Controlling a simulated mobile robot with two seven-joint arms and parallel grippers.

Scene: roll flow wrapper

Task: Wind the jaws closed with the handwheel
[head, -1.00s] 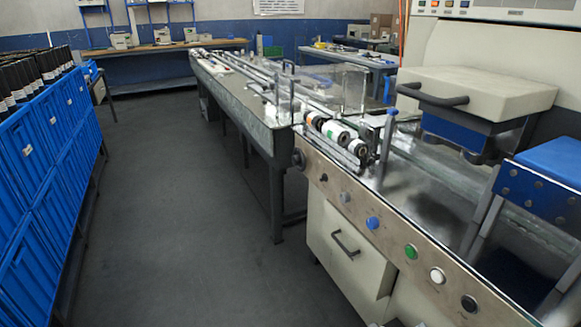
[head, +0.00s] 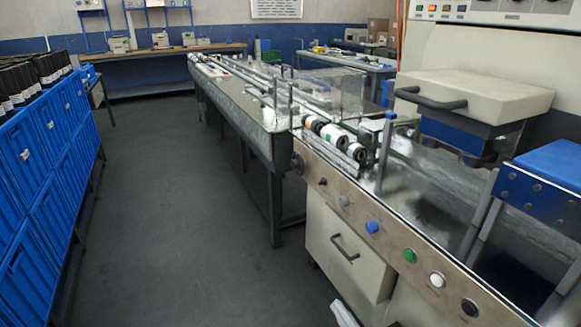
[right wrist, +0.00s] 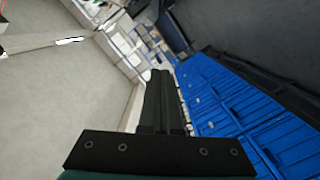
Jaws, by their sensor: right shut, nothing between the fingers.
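A small dark handwheel (head: 297,163) sits on the near left end of the wrapper's steel front panel, close to the rollers. It looks still, and its angle is too small to read. A cream block with a dark handle (head: 475,92) stands over the machine bed on the right, with a blue part under it; I cannot tell whether the jaws are there or how far apart they stand. My right gripper (right wrist: 160,76) shows in the right wrist view as dark fingers together, empty. A pale piece at the head view's bottom edge (head: 343,313) may be part of my right arm. My left gripper is not seen.
The front panel (head: 325,167) carries several coloured buttons, with a drawer (head: 345,250) below. A long infeed conveyor (head: 235,100) runs to the back. Blue crates (head: 45,190) with dark bottles line the left. The grey floor (head: 170,220) between is clear.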

